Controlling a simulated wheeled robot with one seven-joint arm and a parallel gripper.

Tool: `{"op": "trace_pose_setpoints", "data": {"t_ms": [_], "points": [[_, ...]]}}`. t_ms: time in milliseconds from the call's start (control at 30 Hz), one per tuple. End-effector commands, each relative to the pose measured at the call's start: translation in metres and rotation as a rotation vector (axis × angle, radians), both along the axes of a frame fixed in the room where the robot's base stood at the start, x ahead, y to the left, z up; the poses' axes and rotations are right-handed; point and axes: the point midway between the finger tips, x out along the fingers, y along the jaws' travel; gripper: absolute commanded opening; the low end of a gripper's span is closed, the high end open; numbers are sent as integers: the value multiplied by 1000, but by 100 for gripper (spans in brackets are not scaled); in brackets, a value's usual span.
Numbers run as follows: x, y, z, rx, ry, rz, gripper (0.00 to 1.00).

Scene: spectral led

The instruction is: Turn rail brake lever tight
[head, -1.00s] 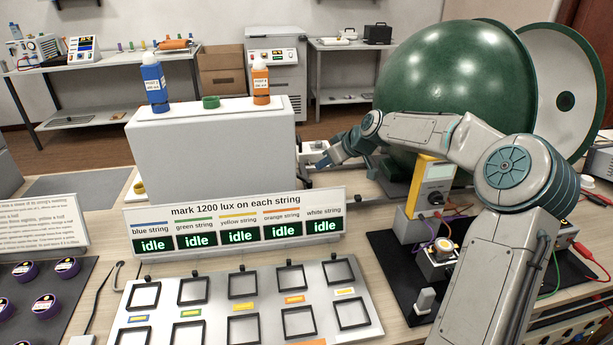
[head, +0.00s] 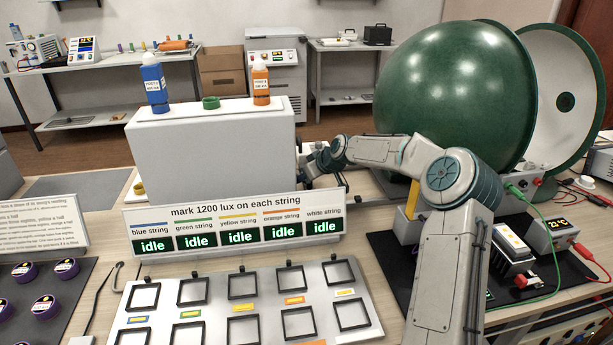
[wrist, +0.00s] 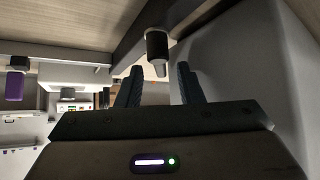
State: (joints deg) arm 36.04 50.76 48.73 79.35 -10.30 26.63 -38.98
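My gripper (wrist: 159,68) is open in the wrist view, with its two dark fingers apart. A dark cylindrical knob with a grey end (wrist: 157,45), possibly the brake lever's handle, shows in the gap between the fingertips. It appears to hang from a dark rail-like bar (wrist: 135,42). I cannot tell how deep it sits between the fingers, and neither finger visibly touches it. In the head view my arm reaches behind the right end of the grey box, and the fingertips are hidden there. The lever's angle cannot be read.
The large grey box (head: 212,155) stands close beside my wrist, with blue (head: 154,84) and orange (head: 261,82) bottles on top. The green sphere (head: 450,95) is behind my arm. A sign with idle displays (head: 238,222) stands in front. A purple-ended part (wrist: 15,82) shows at the wrist view's left.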

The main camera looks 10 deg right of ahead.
Motion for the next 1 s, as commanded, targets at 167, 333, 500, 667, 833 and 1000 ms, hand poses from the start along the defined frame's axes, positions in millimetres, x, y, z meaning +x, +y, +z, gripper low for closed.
{"op": "trace_pose_setpoints", "data": {"t_ms": [167, 333, 500, 667, 833, 1000], "points": [[0, 0, 0, 0, 0, 0, 0], [0, 0, 0, -1, 0, -4, 0], [0, 1, -3, -7, 2, -68, 0], [0, -1, -1, -3, 0, -127, 0], [0, -1, 0, 1, 3, -138, 0], [0, -1, 0, 0, 2, -137, 17]]}}
